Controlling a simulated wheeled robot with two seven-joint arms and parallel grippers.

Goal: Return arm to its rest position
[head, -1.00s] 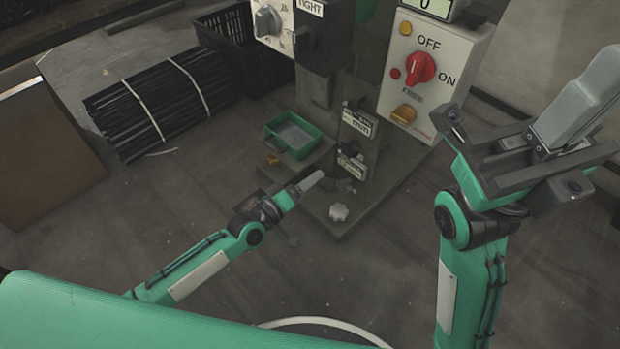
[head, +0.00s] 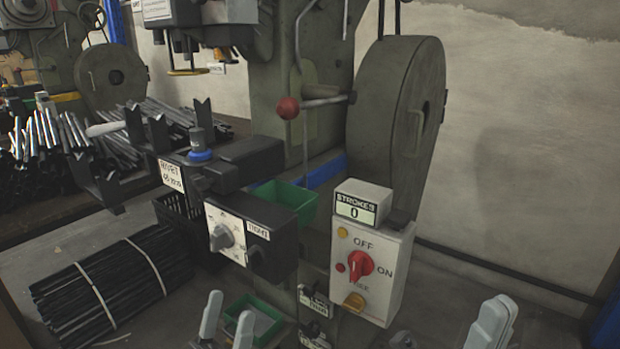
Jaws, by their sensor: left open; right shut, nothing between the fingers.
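My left gripper (head: 227,326) shows only its pale fingertips at the bottom edge, left of centre. The two fingers are apart with nothing between them. My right gripper (head: 491,323) shows at the bottom edge, right of centre, with its pale fingers together and nothing held. Both point upward in front of the rivet press (head: 310,75). The arms behind the fingers are out of the frame.
The control box (head: 383,262) has a red knob and a stroke counter reading 0. A dial box (head: 250,240) and green bins (head: 285,199) are beside it. Bundled black rods (head: 105,285) lie on the floor at left. A second press stands at far left.

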